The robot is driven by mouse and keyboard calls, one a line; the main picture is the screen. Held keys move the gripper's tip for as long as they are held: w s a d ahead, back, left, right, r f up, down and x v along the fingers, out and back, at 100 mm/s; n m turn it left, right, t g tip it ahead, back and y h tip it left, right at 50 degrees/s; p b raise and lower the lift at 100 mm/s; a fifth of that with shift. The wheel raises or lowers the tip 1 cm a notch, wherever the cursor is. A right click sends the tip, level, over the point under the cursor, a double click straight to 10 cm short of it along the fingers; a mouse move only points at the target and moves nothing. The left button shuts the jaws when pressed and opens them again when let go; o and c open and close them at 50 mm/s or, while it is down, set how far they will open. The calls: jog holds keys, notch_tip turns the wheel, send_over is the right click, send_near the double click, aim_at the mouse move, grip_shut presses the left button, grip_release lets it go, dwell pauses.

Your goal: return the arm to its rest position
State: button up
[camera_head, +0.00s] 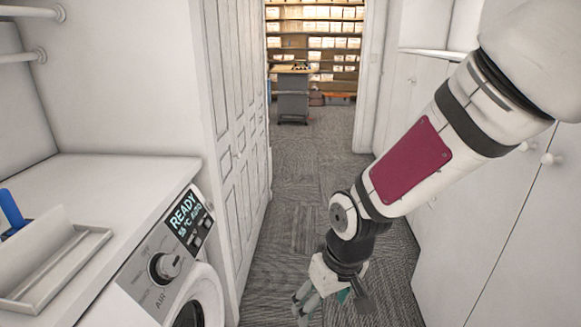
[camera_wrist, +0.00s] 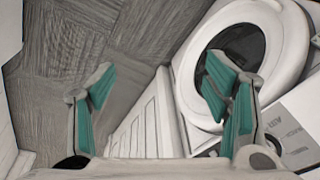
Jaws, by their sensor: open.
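My arm reaches down from the upper right in the head view. My gripper (camera_head: 308,302) hangs low over the carpet, right of the washing machine. In the wrist view my gripper (camera_wrist: 158,90) shows two teal-padded fingers spread wide apart. Nothing is between them. The right finger overlaps the view of the round machine door (camera_wrist: 292,45); I cannot tell any contact.
The washing machine (camera_head: 160,290) with a READY display stands at left under a white counter (camera_head: 105,175) holding a tray (camera_head: 50,262) and a blue-handled item (camera_head: 10,208). White cabinets (camera_head: 480,230) line the right. Carpet (camera_head: 300,170) runs clear to a desk (camera_head: 293,90) and shelves.

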jog(key=s+d+r+m+t+p, duration=0.1)
jog(key=s+d+r+m, duration=0.1)
jog(key=s+d+r, duration=0.4)
jog(key=s+d+r+m+t+h+p, duration=0.1)
jog(key=s+d+r+m, duration=0.2)
jog(key=s+d+r, duration=0.4)
jog(key=s+r, duration=0.4)
jog(key=r, duration=0.3)
jog(key=shift+t+h, duration=0.3)
jog(key=shift+t, duration=0.1)
